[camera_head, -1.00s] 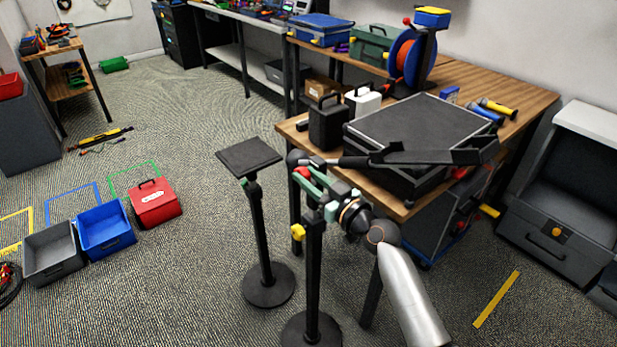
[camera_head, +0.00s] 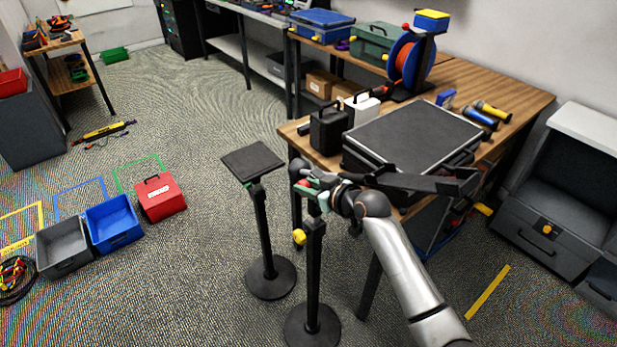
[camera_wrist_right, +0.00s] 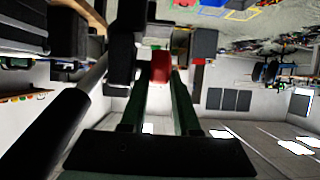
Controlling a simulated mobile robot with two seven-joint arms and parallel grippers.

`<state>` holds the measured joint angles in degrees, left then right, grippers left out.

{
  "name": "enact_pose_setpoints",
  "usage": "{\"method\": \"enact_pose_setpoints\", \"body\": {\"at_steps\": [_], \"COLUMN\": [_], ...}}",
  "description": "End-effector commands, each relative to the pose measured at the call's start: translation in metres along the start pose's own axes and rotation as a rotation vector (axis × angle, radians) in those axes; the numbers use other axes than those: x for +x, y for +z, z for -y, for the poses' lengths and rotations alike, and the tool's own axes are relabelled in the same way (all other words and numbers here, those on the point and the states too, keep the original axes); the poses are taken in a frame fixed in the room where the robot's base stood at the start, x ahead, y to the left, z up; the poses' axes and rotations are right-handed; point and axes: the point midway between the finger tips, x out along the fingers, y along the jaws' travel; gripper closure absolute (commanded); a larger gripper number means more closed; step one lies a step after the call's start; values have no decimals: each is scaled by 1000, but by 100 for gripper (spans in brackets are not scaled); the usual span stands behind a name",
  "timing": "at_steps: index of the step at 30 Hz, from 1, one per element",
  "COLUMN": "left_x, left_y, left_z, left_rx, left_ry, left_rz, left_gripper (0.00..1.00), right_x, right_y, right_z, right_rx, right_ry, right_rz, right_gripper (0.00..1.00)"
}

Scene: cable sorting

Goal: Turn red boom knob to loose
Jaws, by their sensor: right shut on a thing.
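A black stand (camera_head: 314,275) rises from a round base and has a yellow knob (camera_head: 299,236) on its post. A dark boom (camera_head: 425,184) runs from the stand's top to the right, past the table edge. The red boom knob (camera_wrist_right: 160,67) sits between the fingertips in the right wrist view. My right gripper (camera_wrist_right: 160,75), with green fingers, is shut on it. In the head view the right gripper (camera_head: 312,186) is at the stand's top, and the knob is mostly hidden. Its turn position cannot be read. My left gripper is not in view.
A wooden table (camera_head: 520,95) holds a large black case (camera_head: 415,130) close behind the boom. A second stand with a square black plate (camera_head: 252,161) is just left. Grey (camera_head: 64,245) and blue (camera_head: 112,222) bins and a red box (camera_head: 160,197) lie on the floor at left.

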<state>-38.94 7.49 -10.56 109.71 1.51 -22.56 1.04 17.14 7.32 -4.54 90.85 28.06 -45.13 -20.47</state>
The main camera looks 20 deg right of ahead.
Motion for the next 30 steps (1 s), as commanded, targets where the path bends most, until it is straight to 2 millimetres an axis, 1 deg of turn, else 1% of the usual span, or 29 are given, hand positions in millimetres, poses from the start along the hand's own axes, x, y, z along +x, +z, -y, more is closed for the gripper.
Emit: {"method": "enact_pose_setpoints", "body": {"at_steps": [1,18,24,30], "left_x": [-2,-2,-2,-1], "left_y": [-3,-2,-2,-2], "left_z": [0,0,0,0], "left_rx": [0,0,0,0], "left_ry": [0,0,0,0], "left_rz": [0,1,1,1], "left_gripper": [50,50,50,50], "right_x": [0,10,13,16], "right_y": [-5,-14,-15,-16], "right_z": [-2,-2,-2,-1], "right_rx": [-6,-1,0,0], "right_ry": [3,5,4,3], "right_rz": [42,581,720,815], "right_gripper": [100,100,100,100]}}
